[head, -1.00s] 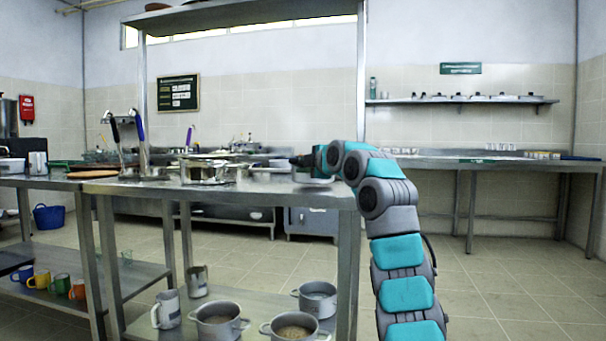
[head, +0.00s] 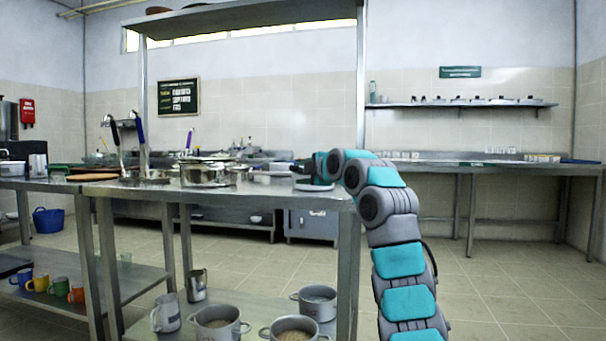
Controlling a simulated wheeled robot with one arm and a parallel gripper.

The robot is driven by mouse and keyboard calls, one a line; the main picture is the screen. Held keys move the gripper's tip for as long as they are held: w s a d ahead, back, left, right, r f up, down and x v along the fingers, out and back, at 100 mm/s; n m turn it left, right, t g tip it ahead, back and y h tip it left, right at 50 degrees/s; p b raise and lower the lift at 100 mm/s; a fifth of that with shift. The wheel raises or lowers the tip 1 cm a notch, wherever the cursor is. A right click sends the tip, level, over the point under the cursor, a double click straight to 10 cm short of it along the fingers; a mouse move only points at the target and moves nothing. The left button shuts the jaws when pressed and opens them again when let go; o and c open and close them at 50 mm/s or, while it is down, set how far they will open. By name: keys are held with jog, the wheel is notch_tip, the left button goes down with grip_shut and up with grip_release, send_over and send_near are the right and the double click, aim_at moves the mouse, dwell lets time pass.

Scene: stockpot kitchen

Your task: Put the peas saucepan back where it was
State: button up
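No pan with visible peas can be made out, so I cannot tell which one is the peas saucepan. A shiny steel pot (head: 203,175) stands on the steel table (head: 240,196), left of my gripper. My gripper (head: 300,168) is low over the right end of the table, small and dark at the end of my arm. A flat grey shape (head: 315,187) shows just under it; I cannot tell what it is. Whether the fingers are open or hold anything is not visible. On the lower shelf, grey pots (head: 217,323) (head: 292,329) hold brownish contents; another pot (head: 316,302) stands behind.
Grey metal jugs (head: 166,312) (head: 197,286) and coloured mugs (head: 58,285) stand on the lower shelf. An upright post (head: 361,90) of the overhead shelf rises close to my arm. A back counter (head: 470,166) runs at the right. Floor at the right is clear.

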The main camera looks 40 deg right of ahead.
jog(key=shift+r, duration=0.2)
jog(key=b+v, duration=0.2)
jog(key=v, duration=1)
jog(key=shift+f, duration=0.1)
